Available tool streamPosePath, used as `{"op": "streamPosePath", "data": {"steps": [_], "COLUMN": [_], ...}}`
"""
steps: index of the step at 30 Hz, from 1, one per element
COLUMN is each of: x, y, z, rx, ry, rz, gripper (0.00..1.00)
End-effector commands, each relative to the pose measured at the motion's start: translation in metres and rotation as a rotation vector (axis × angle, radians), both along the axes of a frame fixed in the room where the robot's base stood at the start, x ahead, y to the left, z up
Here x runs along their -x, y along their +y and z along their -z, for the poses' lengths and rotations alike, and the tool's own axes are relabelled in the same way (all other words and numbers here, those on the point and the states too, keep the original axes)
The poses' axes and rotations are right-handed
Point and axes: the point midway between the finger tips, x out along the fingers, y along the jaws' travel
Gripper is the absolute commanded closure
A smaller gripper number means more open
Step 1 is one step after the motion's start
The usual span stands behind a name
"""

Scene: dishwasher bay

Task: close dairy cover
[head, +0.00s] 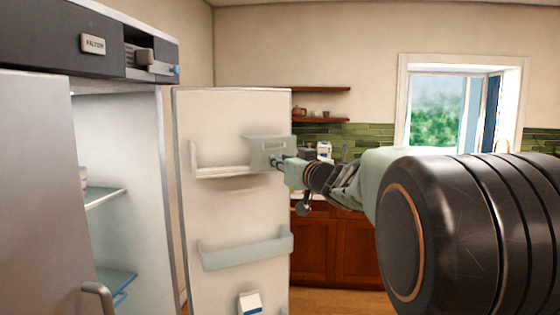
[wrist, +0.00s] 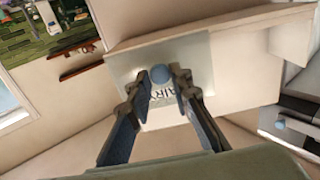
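The dairy cover (head: 258,142) is a pale grey-green panel at the right end of the upper bin (head: 213,172) on the inside of the open fridge door. In the wrist view the cover (wrist: 195,60) faces me, with dark lettering and a round blue-grey knob (wrist: 160,74). The bin's left part shows no panel in front of it in the head view. My gripper (head: 276,160) is at the cover in the head view. In the wrist view its fingers (wrist: 160,76) stand apart with the knob between their tips; contact is unclear.
The fridge door (head: 235,210) stands open, with a lower bin (head: 248,252) and a carton (head: 249,302) below. The fridge interior (head: 125,190) with shelves is at left. A counter with cabinets (head: 340,245) and wooden shelves (head: 325,117) stand behind.

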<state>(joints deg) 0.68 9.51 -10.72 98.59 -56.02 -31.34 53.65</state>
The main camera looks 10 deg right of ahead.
Motion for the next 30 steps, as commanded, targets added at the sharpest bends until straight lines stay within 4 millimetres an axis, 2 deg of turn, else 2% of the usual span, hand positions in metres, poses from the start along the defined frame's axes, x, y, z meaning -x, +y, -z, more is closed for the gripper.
{"op": "streamPosePath", "data": {"steps": [1, 4, 14, 24, 30], "x": [0.0, 0.0, 0.004, 0.049, 0.068], "y": [-0.003, -0.002, -0.002, -0.014, -0.019], "z": [0.0, 0.0, 0.0, -0.001, 0.0], "rx": [0.0, 0.0, 0.0, 0.0, 0.0], "ry": [0.001, 0.001, 0.0, -0.001, 0.0], "rz": [0.005, 0.004, 0.003, 0.004, 0.004], "gripper": [0.74, 0.65, 0.65, 0.65, 0.65]}}
